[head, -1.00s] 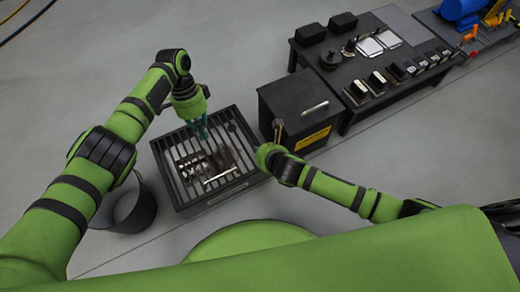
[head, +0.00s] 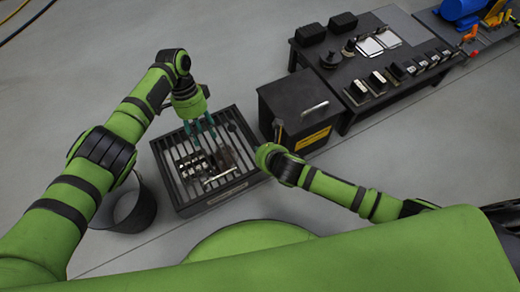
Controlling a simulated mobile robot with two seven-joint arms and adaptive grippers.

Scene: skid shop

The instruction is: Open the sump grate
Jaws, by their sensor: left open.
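The sump grate (head: 176,178) is a dark barred lid in a black square frame on the floor, left of centre. It lies flat in its frame. A light bar-shaped handle (head: 221,180) shows near its front edge. My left gripper (head: 202,138) hangs over the back part of the grate, its teal fingers spread and empty, pointing down. I cannot tell how high above the bars the fingertips are. My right gripper (head: 268,152) is beside the grate's right edge, mostly hidden by its own wrist; its fingers are not clear.
A black bin (head: 136,212) stands left of the grate. A black box (head: 283,97) with a handle and yellow label stands at its right, close by. A dark table (head: 345,112) with blocks and plates is behind that. Open floor lies behind the grate.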

